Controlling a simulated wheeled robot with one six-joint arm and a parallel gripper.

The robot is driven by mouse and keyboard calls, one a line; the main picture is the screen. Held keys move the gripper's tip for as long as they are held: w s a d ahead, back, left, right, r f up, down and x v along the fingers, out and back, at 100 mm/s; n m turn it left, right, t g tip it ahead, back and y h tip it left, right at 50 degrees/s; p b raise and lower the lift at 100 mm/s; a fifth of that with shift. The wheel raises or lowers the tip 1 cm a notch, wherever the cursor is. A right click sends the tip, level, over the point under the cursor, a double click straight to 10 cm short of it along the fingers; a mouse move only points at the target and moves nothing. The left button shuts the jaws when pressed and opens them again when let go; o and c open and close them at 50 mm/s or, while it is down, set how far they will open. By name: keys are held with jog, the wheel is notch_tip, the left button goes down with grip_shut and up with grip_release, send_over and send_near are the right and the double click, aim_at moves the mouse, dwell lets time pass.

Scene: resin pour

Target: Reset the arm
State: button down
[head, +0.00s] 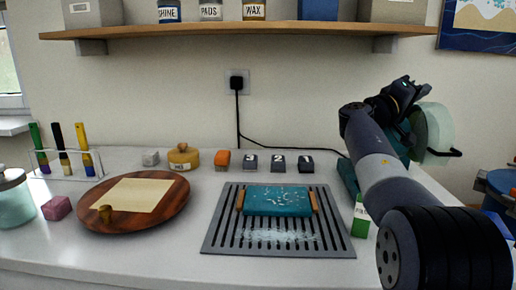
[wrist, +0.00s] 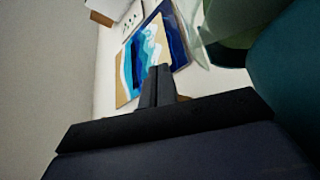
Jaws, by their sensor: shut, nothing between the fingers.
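My gripper (wrist: 158,86) is shut and empty in the wrist view, its two dark fingers pressed together. Behind the fingers is a blue, white and tan wall picture (wrist: 145,58), tilted in this view. In the head view my arm rises at the right and folds at the elbow, and my gripper (head: 408,88) is held high above the counter, in front of the wall. Its fingertips are hard to make out there. A pale green translucent round thing (head: 435,130) shows just behind and beside the wrist; I cannot tell if it touches.
A slotted grey rack (head: 214,232) holds a teal block (head: 278,202) with wooden side handles. A round wooden board (head: 95,228) lies left. Small blocks, a tan pot (head: 183,158) and a brush stand (head: 65,163) line the back. A shelf (head: 240,32) hangs above. A green box (head: 361,217) stands near my arm.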

jog(key=shift+w+d+r+n+y+p, duration=0.1)
jog(key=shift+w+r+n+y+p, duration=0.3)
jog(key=shift+p, duration=1)
jog(key=shift+w+a+r+n+y+p, duration=0.1)
jog(key=shift+w+n+y+p, duration=0.1)
jog(key=shift+w+n+p, duration=0.9)
jog(key=shift+w+d+r+n+y+p, duration=0.1)
jog(key=shift+w+r+n+y+p, duration=0.15)
jog(key=shift+p, duration=1.5)
jog(key=w+n+y+p, duration=0.1)
jog(key=w+p, duration=0.1)
jog(key=p, duration=0.4)
jog(key=shift+f+n, duration=0.15)
jog(key=shift+n, duration=0.2)
jog(key=w+p, duration=0.1)
jog(key=p, duration=0.2)
jog(key=w+n+y+p, duration=0.1)
jog(key=p, duration=0.2)
jog(key=shift+w+d+f+n+p, duration=0.15)
jog(key=shift+f+n+p, duration=0.15)
jog(key=shift+f, duration=0.05)
jog(key=shift+f, duration=0.15)
